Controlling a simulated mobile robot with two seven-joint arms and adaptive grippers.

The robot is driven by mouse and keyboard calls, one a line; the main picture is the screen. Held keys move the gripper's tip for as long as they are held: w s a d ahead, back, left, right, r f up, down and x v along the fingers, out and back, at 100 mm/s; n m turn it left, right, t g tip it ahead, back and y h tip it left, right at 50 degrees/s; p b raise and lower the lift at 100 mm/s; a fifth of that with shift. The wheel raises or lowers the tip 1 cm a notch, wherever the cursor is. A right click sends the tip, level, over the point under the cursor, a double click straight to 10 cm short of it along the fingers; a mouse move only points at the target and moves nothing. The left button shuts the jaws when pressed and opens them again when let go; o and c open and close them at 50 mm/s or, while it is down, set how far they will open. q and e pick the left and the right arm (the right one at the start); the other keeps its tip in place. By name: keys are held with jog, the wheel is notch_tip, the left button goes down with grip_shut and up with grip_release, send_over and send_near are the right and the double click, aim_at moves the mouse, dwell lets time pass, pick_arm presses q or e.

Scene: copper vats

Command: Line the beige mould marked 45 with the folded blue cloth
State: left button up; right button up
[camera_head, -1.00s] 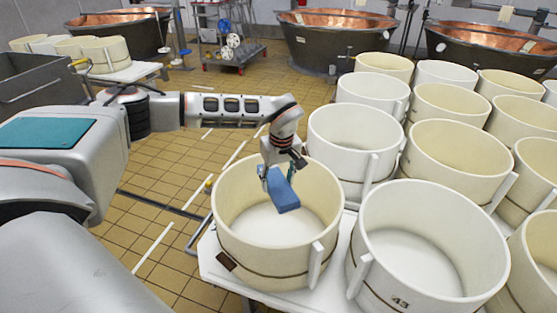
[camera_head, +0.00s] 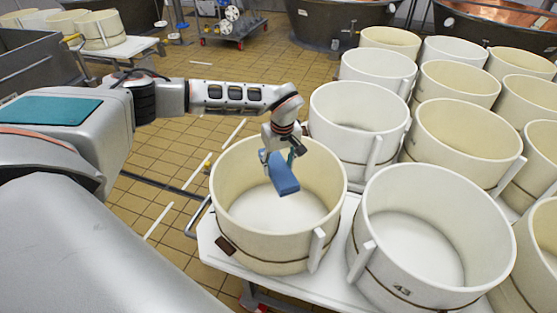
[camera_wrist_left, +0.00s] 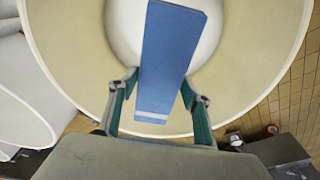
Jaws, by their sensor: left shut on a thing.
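The folded blue cloth (camera_head: 283,174) is a flat blue block, held over the open mouth of a beige mould (camera_head: 232,215) at the near left of the white table. No number is readable on this mould; a dark brown patch shows on its side. My left gripper (camera_head: 279,156) is shut on the cloth, which hangs tilted at the level of the rim. In the left wrist view the cloth (camera_wrist_left: 171,60) lies between the green fingers (camera_wrist_left: 158,100), with the mould's round opening (camera_wrist_left: 262,60) behind it. My right gripper is not in view.
A white mould marked 43 (camera_head: 400,290) stands close on the right. Several more white and beige moulds (camera_head: 462,140) crowd the white table (camera_head: 335,270) behind. Copper vats (camera_head: 330,22) stand at the back. Tiled floor (camera_head: 160,160) is open on the left.

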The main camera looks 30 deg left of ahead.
pick_arm(q)
jog(key=shift+f+b, duration=0.3)
jog(key=shift+f, duration=0.65)
notch_tip(320, 180, down, 2)
jog(key=shift+f+b, duration=0.15)
jog(key=shift+b, duration=0.4)
jog(key=shift+f+b, duration=4.7)
jog(key=shift+f, duration=5.5)
jog(key=shift+f+b, duration=0.45)
jog(key=shift+f, duration=0.55)
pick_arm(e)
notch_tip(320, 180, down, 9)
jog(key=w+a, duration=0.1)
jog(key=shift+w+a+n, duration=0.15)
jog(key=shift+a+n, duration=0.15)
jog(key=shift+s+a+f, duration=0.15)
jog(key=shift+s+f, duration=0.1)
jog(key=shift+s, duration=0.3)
